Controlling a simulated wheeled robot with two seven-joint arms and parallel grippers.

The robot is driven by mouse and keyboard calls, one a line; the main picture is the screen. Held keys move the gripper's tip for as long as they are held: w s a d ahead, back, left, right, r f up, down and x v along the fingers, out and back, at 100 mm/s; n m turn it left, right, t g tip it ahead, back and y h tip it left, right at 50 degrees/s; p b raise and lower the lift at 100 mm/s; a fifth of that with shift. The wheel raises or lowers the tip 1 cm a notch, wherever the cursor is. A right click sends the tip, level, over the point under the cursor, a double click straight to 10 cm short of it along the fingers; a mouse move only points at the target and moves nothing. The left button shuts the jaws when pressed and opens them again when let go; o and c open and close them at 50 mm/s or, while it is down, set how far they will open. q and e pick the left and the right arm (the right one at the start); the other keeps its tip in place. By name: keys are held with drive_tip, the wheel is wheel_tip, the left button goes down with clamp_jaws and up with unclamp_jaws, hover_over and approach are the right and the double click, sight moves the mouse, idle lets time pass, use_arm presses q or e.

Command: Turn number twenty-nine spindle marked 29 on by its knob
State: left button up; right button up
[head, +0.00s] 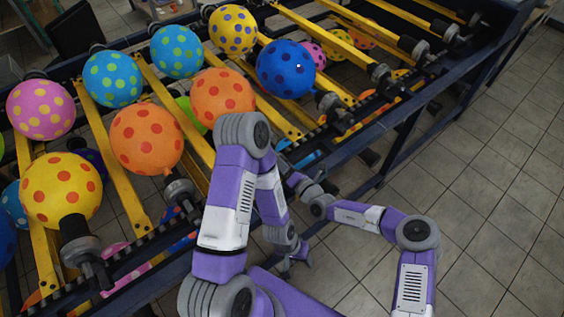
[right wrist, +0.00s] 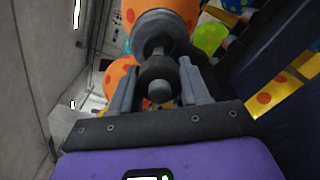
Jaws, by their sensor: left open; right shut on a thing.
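In the right wrist view my right gripper (right wrist: 159,85) has its fingers on either side of a dark round spindle knob (right wrist: 158,92) and is shut on it. The spindle (right wrist: 160,35) carries an orange balloon with red dots (right wrist: 178,8). In the head view the right arm reaches in from the right toward the rack edge, and its fingertips are hidden behind my left arm. My left gripper (head: 295,264) is open and empty, hanging low, apart from the rack. No number 29 is legible, so I cannot tell which spindle is marked so.
The rack has yellow bars (head: 105,130) and a dark blue frame (head: 400,140). Dotted balloons fill it, including a dark blue one (head: 285,68) and a yellow one (head: 60,187). Other dark spindles (head: 85,250) line its near edge. Tiled floor (head: 480,190) at the right is clear.

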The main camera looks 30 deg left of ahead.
drive_tip(key=shift+s+f, duration=0.15)
idle(0.4)
drive_tip(key=o, duration=1)
drive_tip(key=shift+o, duration=0.2)
drive_tip(key=p+v, duration=0.1)
drive_tip(key=v, duration=0.6)
drive_tip(key=shift+d, duration=0.3)
